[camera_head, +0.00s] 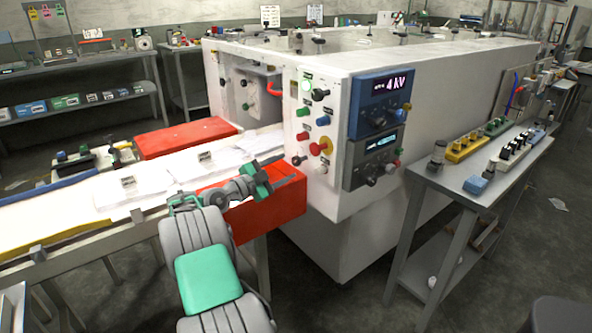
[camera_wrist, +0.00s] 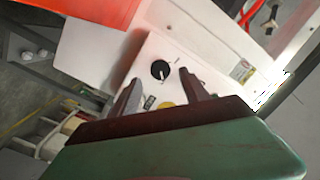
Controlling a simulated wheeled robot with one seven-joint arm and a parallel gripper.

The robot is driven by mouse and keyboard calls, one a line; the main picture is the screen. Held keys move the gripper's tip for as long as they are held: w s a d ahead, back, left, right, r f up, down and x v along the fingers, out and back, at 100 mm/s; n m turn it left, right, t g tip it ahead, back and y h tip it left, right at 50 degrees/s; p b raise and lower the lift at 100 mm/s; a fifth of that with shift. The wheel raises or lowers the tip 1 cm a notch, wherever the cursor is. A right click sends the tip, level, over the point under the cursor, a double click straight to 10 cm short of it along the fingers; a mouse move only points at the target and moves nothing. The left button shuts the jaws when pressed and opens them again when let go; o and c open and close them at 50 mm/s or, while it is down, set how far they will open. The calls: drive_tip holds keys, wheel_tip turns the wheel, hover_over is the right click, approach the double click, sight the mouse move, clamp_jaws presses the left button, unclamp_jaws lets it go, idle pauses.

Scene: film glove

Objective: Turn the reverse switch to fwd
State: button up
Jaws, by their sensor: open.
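A black rotary knob (camera_wrist: 160,70) with a thin pale mark beside it sits on a white panel in the wrist view. It appears beyond and between the fingertips of my gripper (camera_wrist: 160,82), which is open and empty. In the head view my gripper (camera_head: 277,171) is at the lower left of the white control panel (camera_head: 294,119), close to a small black knob (camera_head: 299,160), likely the reverse switch. The labels are too small to read, so its setting cannot be told. Whether the fingers touch the panel is not clear.
A red and yellow button (camera_head: 326,146) sits right of the small knob. Blue and dark display units (camera_head: 381,103) are further right. A conveyor (camera_head: 60,215) with white sheets runs left. A side table (camera_head: 455,190) stands right.

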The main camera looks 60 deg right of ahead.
sight(295, 162)
drive_tip(key=x, duration=0.6)
drive_tip(key=shift+d, duration=0.1)
drive_tip(key=shift+c, duration=0.4)
clamp_jaws()
